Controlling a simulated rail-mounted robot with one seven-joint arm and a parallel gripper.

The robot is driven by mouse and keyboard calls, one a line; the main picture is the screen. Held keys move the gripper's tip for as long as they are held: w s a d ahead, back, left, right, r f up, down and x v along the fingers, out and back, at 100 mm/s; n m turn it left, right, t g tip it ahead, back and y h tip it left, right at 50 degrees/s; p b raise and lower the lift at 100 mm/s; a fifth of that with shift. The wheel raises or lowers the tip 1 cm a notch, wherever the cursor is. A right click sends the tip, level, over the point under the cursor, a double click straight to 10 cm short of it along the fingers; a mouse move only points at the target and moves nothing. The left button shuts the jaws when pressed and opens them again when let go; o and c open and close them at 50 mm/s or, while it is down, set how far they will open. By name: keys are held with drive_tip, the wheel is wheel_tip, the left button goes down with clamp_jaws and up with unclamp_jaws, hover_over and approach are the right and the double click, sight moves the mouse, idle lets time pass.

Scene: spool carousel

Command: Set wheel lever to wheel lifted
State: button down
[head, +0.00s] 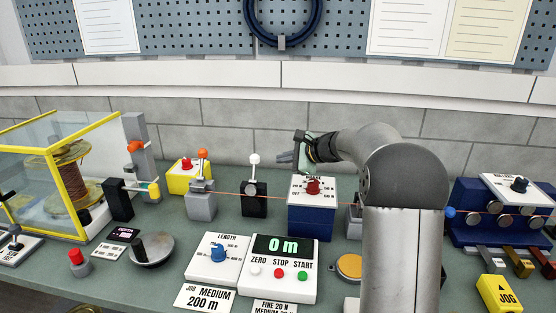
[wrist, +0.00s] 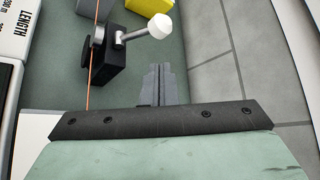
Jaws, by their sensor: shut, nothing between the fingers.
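The wheel lever (head: 254,172) has a grey stem and a white knob and stands on a black block behind the wire line. In the head view its stem points up. The wrist view shows the lever (wrist: 137,35) sticking out from the black block (wrist: 97,65), with the white knob at its end. My gripper (head: 279,158) is just right of the knob at about its height, with a gap between them. The shut fingers also show in the wrist view (wrist: 161,72), empty and apart from the lever.
An orange wire (wrist: 92,65) runs past the black block. A blue box with a red knob (head: 313,187) stands right of the lever, and a grey block with an orange-tipped lever (head: 201,200) stands left. The length panel (head: 217,258) is in front. The brick wall is behind.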

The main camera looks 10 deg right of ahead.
sight(254, 169)
drive_tip(key=p+x, duration=0.1)
drive_tip(key=x, duration=0.7)
drive_tip(key=shift+p, duration=0.3)
drive_tip(key=shift+a+f+b, duration=0.1)
drive_tip(key=shift+f+b, duration=0.15)
drive_tip(key=shift+b, duration=0.65)
drive_tip(key=shift+r+b, duration=0.15)
drive_tip(key=shift+b, duration=0.5)
